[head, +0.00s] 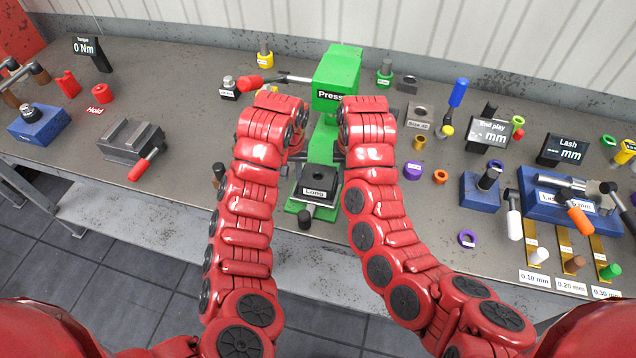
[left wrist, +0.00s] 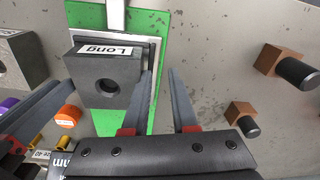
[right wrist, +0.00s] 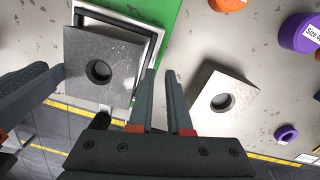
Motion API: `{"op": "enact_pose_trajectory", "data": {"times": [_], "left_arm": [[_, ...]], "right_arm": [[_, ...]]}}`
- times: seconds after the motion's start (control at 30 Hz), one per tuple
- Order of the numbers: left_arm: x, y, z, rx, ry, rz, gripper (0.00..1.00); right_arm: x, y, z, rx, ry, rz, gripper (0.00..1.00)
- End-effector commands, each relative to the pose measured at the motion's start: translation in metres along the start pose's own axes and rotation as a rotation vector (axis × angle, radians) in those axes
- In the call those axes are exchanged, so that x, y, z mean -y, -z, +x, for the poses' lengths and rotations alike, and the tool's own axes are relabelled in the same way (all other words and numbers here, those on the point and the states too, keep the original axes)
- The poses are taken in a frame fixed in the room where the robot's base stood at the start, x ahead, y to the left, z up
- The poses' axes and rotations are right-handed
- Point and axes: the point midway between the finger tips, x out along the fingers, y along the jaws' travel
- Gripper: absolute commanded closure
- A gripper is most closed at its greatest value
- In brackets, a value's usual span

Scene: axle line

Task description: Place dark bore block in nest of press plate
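The dark bore block (head: 319,181), labelled "Long", is at the nest of the green press plate (head: 296,206). In the left wrist view the block (left wrist: 105,78) overlaps the pale-rimmed nest (left wrist: 152,48), offset from it. In the right wrist view the block (right wrist: 102,62) leaves part of the nest rim (right wrist: 150,28) bare; I cannot tell whether it is seated. My left gripper (left wrist: 164,98) and right gripper (right wrist: 160,98) flank the block from opposite sides. Each has its fingers apart with nothing between them, one finger close against the block. Contact is unclear.
The green press (head: 336,80) rises behind the block. A lighter bore block (head: 420,113) lies to the right, with an orange ring (head: 440,176) and purple rings near it. A grey vise (head: 130,140) is at left.

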Motion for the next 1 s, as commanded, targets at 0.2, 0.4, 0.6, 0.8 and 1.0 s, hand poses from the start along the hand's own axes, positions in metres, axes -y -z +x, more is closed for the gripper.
{"op": "enact_pose_trajectory", "data": {"times": [0.2,0.4,0.6,0.8,1.0], "left_arm": [[0.0008,-0.0003,0.0005,0.001,0.001,-0.001,0.72],[0.0009,-0.0003,0.0005,0.001,0.001,-0.001,0.46],[-0.0010,-0.0009,0.0008,0.003,-0.002,0.002,0.23],[-0.0029,-0.0016,0.0013,0.005,-0.004,0.006,0.23],[-0.0039,-0.0021,0.0016,0.006,-0.005,0.008,0.23]], "right_arm": [[0.0010,-0.0002,0.0002,0.000,0.001,-0.006,0.72],[0.0013,-0.0003,0.0003,0.000,0.002,-0.006,0.72],[0.0014,-0.0003,0.0003,0.000,0.002,-0.006,0.72],[0.0015,-0.0004,0.0004,0.001,0.002,-0.006,0.72],[0.0015,-0.0003,0.0005,0.000,0.002,-0.006,0.72]]}}
